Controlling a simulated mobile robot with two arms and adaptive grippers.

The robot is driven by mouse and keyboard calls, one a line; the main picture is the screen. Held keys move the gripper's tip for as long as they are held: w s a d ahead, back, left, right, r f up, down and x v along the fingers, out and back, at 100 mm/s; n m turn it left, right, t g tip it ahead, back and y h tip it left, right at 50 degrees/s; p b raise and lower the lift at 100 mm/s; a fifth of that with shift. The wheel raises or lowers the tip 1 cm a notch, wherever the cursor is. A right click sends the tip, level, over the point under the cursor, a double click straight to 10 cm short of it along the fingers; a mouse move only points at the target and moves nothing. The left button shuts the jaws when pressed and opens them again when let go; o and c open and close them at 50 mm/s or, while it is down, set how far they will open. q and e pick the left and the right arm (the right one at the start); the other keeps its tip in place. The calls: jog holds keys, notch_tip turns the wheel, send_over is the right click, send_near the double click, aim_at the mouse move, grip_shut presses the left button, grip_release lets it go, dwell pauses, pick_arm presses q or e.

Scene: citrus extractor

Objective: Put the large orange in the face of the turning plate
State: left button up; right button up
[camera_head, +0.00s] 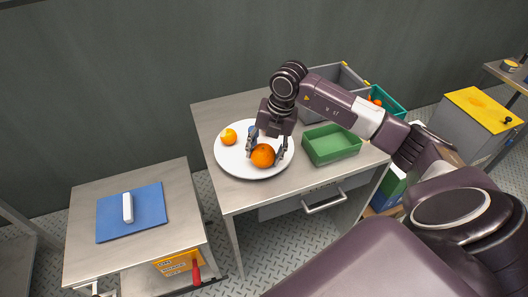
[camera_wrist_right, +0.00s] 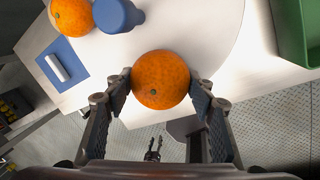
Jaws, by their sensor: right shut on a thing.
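A round white plate (camera_head: 228,163) lies on the metal table; I cannot tell whether it turns. My right gripper (camera_head: 267,152) is shut on an orange (camera_head: 263,155) over the plate's front part. In the right wrist view the same orange (camera_wrist_right: 161,80) sits between the two fingers (camera_wrist_right: 162,88). I cannot tell whether it touches the plate. A second orange (camera_head: 228,136) lies at the plate's left side and looks smaller in the head view. A blue rounded piece (camera_wrist_right: 118,14) stands beside it, mostly hidden behind my gripper in the head view. A small two-pronged shape (camera_wrist_right: 153,150) may be my left gripper.
A green tray (camera_head: 331,147) stands right of the plate. A grey bin (camera_head: 340,75) and a teal bin (camera_head: 385,102) with oranges are behind. A lower table (camera_head: 85,200) at left holds a blue board (camera_head: 152,208) with a white block (camera_head: 127,207).

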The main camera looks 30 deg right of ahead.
jog(key=o, duration=1.4)
jog(key=v, duration=1.2)
jog(key=shift+f, duration=0.1)
